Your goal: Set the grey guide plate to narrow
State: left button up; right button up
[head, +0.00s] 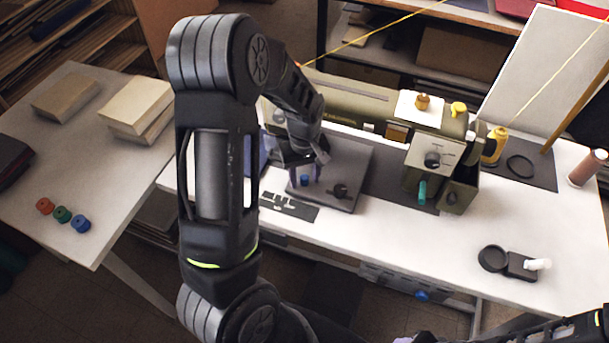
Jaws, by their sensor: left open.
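The grey guide plate (352,160) lies flat on the white sewing table, left of the machine head. A small blue knob (304,181) and a black knob (340,190) stand on it. A dark strip with white markings (289,205) lies at its front left edge. My left gripper (304,174) points down over the left part of the plate, fingers open, one on each side of the blue knob; I cannot tell whether they touch it. My left arm hides part of the table. My right arm shows at the bottom right, its gripper (418,339) mostly cut off by the frame edge.
The olive machine (425,160), with a dial and a teal knob (422,192), stands right of the plate. A black holder with a white piece (522,265) sits at the front right.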

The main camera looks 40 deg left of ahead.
pick_arm(q)
jog(key=shift+c, duration=0.3)
grip_shut()
dwell(1.0)
